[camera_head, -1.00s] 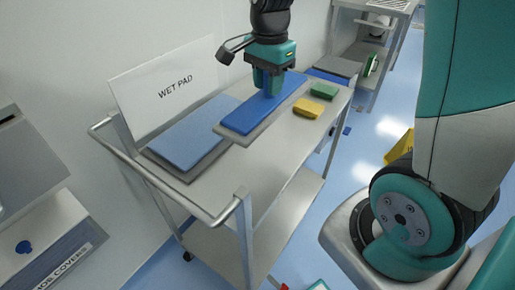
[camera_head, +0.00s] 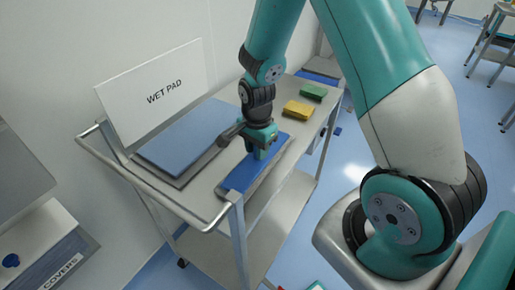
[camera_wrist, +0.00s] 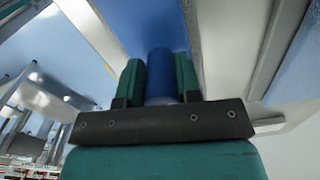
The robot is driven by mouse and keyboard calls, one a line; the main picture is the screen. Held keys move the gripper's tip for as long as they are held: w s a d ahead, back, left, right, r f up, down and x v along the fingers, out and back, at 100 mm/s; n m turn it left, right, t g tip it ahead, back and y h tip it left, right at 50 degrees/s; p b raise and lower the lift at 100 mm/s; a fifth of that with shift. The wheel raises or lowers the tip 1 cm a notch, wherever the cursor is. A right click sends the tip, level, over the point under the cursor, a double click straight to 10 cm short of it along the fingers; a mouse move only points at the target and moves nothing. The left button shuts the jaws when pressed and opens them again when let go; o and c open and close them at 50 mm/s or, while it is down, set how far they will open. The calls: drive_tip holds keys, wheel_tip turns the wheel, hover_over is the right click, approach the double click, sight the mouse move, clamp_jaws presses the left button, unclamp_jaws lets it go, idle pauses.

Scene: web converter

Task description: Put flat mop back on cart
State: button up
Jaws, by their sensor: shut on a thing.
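The flat mop (camera_head: 237,180) is a blue-topped slab with a grey lower layer. In the head view it is at the near right side of the cart's top shelf, in front of the wet pad. My gripper (camera_head: 262,150) is shut on the mop's upright blue handle. In the wrist view the blue handle (camera_wrist: 161,75) stands between the two teal fingers, with the blue mop top beyond. The steel cart (camera_head: 205,205) has a top shelf, a lower shelf and a rail. I cannot tell whether the mop touches the top shelf or hangs just above it.
A blue wet pad (camera_head: 185,138) on a grey tray lies behind the mop, with a "WET PAD" sign (camera_head: 160,90) at its back. A yellow sponge (camera_head: 299,110) and a green sponge (camera_head: 313,92) lie at the shelf's far right. A dispenser for covers (camera_head: 45,250) stands at left.

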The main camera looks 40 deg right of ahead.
drive_tip(key=shift+f, duration=0.25)
drive_tip(key=shift+f, duration=0.15)
drive_tip(key=o, duration=0.9)
drive_tip(key=shift+c, duration=0.2)
drive_tip(key=r, duration=1.2)
drive_tip(key=shift+a+r, duration=0.2)
drive_tip(key=shift+r, duration=0.1)
drive_tip(key=s+a+r+n+y, duration=0.2)
drive_tip(key=s+a+r+n, duration=0.3)
drive_tip(key=s+a+n, duration=0.3)
drive_tip(key=s+a+r+n+y, duration=0.2)
drive_tip(key=s+a+r+n, duration=0.4)
drive_tip(key=n, duration=0.8)
drive_tip(key=s+a, duration=0.2)
drive_tip(key=s, duration=0.2)
drive_tip(key=shift+s+r+n, duration=0.2)
drive_tip(key=shift+s+n, duration=0.1)
drive_tip(key=shift+s, duration=0.1)
